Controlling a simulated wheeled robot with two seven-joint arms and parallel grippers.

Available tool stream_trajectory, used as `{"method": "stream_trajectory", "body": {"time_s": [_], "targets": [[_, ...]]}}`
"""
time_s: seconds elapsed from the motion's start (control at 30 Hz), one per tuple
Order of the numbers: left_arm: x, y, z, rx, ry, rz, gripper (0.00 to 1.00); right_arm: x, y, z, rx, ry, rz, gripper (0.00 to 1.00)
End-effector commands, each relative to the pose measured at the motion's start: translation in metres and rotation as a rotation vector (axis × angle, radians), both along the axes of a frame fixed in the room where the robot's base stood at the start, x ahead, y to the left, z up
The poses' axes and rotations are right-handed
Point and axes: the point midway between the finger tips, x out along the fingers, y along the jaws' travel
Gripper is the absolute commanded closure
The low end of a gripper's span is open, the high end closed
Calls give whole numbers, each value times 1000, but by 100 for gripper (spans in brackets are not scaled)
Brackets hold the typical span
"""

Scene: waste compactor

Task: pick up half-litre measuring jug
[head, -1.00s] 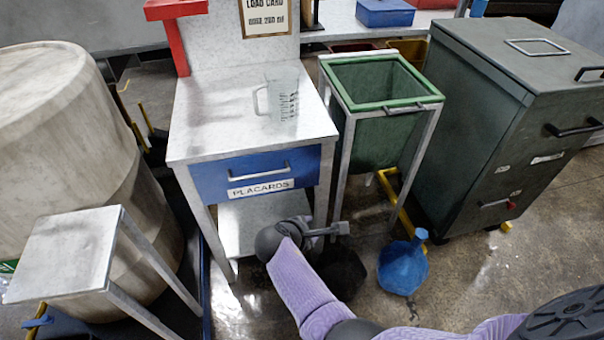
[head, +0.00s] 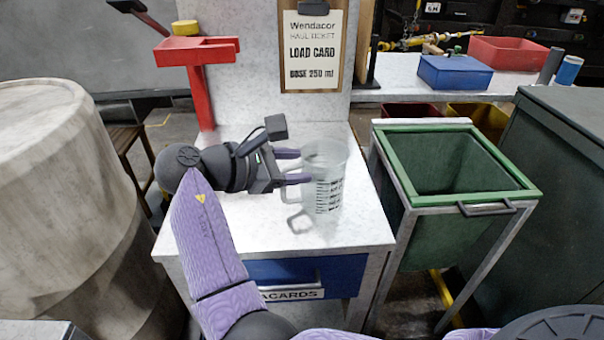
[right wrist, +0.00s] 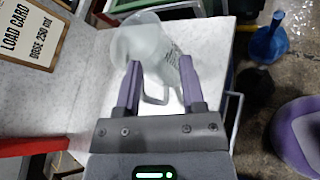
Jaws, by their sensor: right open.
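The clear measuring jug (head: 328,185) with dark graduation marks stands on the metal table (head: 350,232), its handle toward the front left in the head view. My right gripper (head: 298,166) is open and level, just left of the jug, with its two purple fingers pointing at it. In the right wrist view the jug (right wrist: 150,50) lies just beyond and partly between the open fingertips (right wrist: 161,78), with its handle between the fingers. I cannot tell whether the fingers touch it. My left gripper does not show.
A red stand (head: 198,60) rises behind my right wrist. A clipboard load card (head: 312,50) reading "DOSE 250 ml" hangs on the panel behind. A green-rimmed bin (head: 450,235) stands right of the table, and a large drum (head: 60,200) stands at left.

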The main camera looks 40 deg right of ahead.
Motion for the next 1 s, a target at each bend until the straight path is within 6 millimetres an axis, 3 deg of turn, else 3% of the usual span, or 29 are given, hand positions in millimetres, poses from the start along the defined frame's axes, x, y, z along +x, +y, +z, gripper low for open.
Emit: {"method": "stream_trajectory", "body": {"time_s": [0.03,0.43,0.7,0.93,1.0], "targets": [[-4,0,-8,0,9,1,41,-1,-9,-9,1,2,-3,49],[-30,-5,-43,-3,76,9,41,5,-75,-39,-2,3,-2,49],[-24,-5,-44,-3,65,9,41,5,-82,-37,-1,-1,2,49],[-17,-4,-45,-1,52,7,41,5,-82,-37,0,1,1,96],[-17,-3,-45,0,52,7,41,4,-82,-37,0,1,1,100]]}}
